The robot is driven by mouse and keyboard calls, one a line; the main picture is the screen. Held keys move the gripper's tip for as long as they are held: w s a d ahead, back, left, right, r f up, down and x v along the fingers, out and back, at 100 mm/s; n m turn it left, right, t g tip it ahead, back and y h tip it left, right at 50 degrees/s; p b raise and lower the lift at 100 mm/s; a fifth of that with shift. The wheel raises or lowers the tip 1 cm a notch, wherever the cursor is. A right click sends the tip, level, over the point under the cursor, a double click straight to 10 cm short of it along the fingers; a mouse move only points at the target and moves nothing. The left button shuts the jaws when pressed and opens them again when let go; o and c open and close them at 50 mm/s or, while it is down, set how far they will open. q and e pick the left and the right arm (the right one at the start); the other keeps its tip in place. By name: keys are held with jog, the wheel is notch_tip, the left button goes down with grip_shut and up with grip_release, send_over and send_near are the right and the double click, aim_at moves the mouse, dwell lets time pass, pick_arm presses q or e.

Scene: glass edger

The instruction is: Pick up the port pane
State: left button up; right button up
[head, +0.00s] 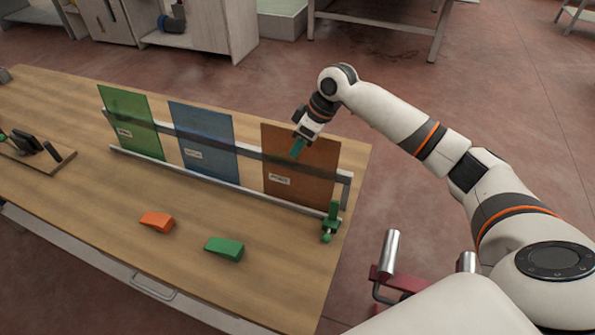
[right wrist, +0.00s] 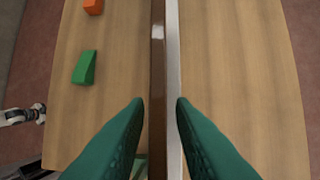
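Three panes stand upright in a rack on the table: a green one (head: 131,122), a blue one (head: 203,142) and a reddish-brown one (head: 300,172) at the right. Each bears a small white label, too small to read. I take the brown one as the port pane. My right gripper (head: 298,148) points down at the brown pane's top edge. In the right wrist view the pane shows edge-on as a brown strip (right wrist: 157,70) between the open green fingers (right wrist: 160,101), with a gap on both sides.
The rack's pale rail (right wrist: 173,45) runs alongside the pane. A green clamp (head: 331,222) stands at the rack's right end. An orange block (head: 157,221) and a green block (head: 224,248) lie in front. A wooden board with dark pieces (head: 38,155) is at the left.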

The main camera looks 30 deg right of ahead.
grip_shut()
jog(key=shift+r, duration=0.15)
dwell(1.0)
